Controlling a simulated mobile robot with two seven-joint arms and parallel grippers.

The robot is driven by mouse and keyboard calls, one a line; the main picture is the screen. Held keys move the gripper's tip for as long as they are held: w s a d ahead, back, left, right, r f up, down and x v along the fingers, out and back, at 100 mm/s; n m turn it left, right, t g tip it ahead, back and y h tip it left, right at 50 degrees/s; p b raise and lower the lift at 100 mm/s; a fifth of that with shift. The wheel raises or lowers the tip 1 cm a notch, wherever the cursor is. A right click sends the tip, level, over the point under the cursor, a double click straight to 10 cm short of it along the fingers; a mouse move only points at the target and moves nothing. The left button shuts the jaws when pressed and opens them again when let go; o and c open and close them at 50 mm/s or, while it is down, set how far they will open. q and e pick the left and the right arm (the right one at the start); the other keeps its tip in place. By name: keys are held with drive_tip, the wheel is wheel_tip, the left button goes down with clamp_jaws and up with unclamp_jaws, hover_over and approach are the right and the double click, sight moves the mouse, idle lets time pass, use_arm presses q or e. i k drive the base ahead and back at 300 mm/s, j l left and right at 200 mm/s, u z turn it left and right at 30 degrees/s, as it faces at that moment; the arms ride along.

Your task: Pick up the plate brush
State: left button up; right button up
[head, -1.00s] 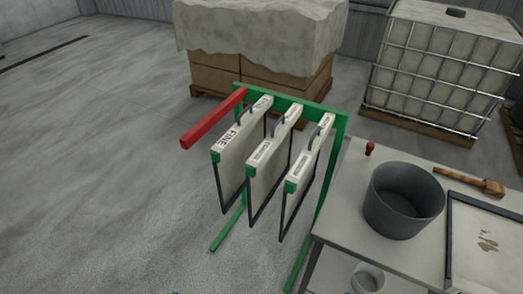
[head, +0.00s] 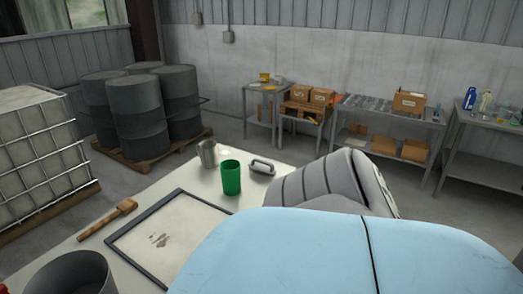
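A wooden tool with a long handle and a block head, which looks like the plate brush (head: 107,219), lies on the pale table (head: 137,198) at the lower left of the head view. Neither of my grippers is in view, and nothing is seen touching the brush.
A green cup (head: 231,178), a metal beaker (head: 207,153) and a grey handled item (head: 262,166) stand at the table's far end. A large light blue shape covers the lower right. Drums (head: 137,117) and a caged tank (head: 38,150) stand behind.

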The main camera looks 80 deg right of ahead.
sight(254, 167)
drive_tip(key=z, duration=2.55)
